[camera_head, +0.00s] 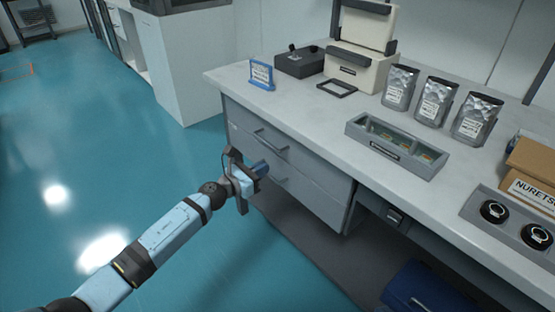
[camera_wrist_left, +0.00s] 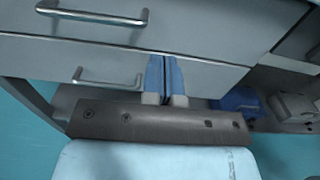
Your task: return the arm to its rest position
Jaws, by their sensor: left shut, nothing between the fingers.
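My left arm comes in from the lower left of the head view. Its gripper (camera_head: 262,169) is in front of the drawers (camera_head: 315,195) of the bench, below the level of the top. In the left wrist view the two blue fingers (camera_wrist_left: 164,78) are together, with nothing between them. The drawer fronts (camera_wrist_left: 205,75) with their metal handles fill the top of that view. I cannot tell whether the fingers touch the drawer front. My right gripper is in neither view.
The bench top (camera_head: 300,105) holds a blue-framed sign (camera_head: 261,75), a black box (camera_head: 300,61), silver pouches (camera_head: 436,101) and a grey tray (camera_head: 395,146). A blue case (camera_head: 425,290) sits under the bench. The teal floor (camera_head: 110,150) to the left is clear.

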